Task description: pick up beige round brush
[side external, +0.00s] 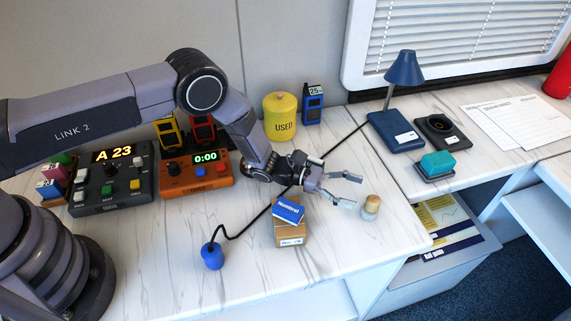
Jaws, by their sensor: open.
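The beige round brush (371,204) stands on the white marbled counter near its right front part. It is small, with a rounded tan top and a paler lower part. My gripper (352,190) reaches in from the left, its two fingers spread and pointing right toward the brush. The fingertips are just left of the brush and look close to it. Whether a fingertip touches it I cannot tell. Nothing shows between the fingers.
A brown box with a blue box on top (289,210) stands left of the brush. A black cable runs beneath my arm to a blue plug (212,256). A yellow canister (281,117) and a blue lamp (404,75) stand behind. The counter's front edge lies close to the brush.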

